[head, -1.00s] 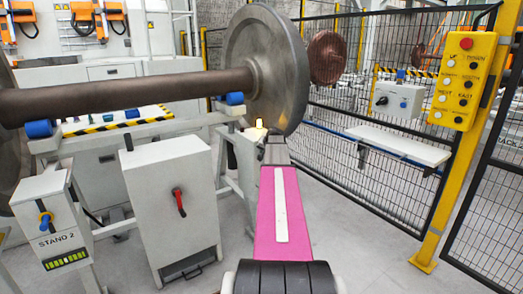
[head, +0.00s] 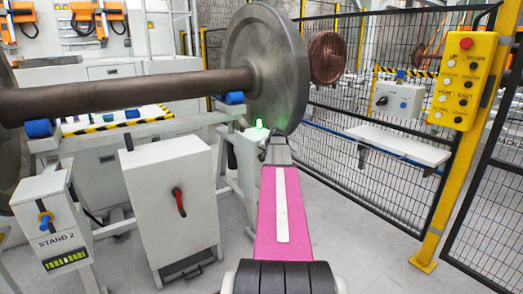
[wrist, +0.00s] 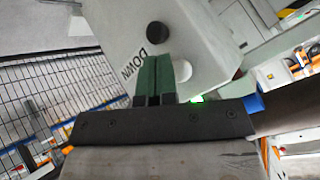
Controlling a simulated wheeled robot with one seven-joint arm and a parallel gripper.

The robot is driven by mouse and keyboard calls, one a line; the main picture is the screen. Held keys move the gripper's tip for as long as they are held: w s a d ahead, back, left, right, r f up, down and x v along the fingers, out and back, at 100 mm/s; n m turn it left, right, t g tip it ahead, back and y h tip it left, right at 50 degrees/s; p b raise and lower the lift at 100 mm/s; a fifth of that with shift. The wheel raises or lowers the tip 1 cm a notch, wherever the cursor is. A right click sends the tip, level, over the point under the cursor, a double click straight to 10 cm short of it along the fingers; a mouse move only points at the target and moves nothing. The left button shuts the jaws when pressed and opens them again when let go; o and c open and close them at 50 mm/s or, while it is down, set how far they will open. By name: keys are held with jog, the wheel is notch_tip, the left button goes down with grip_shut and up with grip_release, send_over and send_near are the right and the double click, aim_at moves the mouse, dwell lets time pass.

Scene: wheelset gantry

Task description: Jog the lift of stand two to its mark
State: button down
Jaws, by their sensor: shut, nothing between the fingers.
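The stand labelled STAND 2 (head: 55,240) is at the left of the head view, with a blue knob and a lit green bar display. The wheelset's axle (head: 130,92) lies across blue rollers (head: 235,98). A lamp (head: 259,124) glows green beyond the end of my arm. In the wrist view my gripper (wrist: 153,62) is shut and empty, its green fingers in front of a grey box (wrist: 115,22) marked DOWN. A black button (wrist: 157,35) lies above the fingertips, and a white button (wrist: 182,70) is just right of them. I cannot tell whether the fingers touch the box.
A grey cabinet (head: 170,200) with a red-and-black handle stands left of my arm. A yellow post carries a yellow pendant (head: 463,82) with several buttons. Mesh fencing (head: 350,150) and a white shelf (head: 400,146) line the right. Floor between arm and fence is clear.

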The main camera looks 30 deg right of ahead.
dwell(0.3)
jog(key=s, duration=0.5)
jog(key=shift+d, duration=0.25)
dwell(1.3)
jog(key=s+a+f+n+g+y, duration=0.15)
jog(key=a+f, duration=0.25)
jog(key=a, duration=0.5)
jog(key=s+a+f+n+g, duration=0.1)
jog(key=s+a+f, duration=0.25)
jog(key=a, duration=0.55)
jog(key=s+a+f+n+g, duration=0.15)
jog(key=a+f, duration=0.25)
jog(key=a, duration=0.4)
jog(key=s+a+f+n+g, duration=0.1)
jog(key=s+a+f+g, duration=0.1)
jog(key=s+a, duration=0.6)
jog(key=s+a+f+n+g+h, duration=0.1)
jog(key=s+a+f+n+g, duration=0.1)
jog(key=s+a+f, duration=0.3)
jog(key=s+a, duration=0.3)
jog(key=a, duration=0.2)
jog(key=shift+f+n+g, duration=0.2)
jog(key=shift+n+g, duration=0.1)
jog(key=shift+g, duration=0.1)
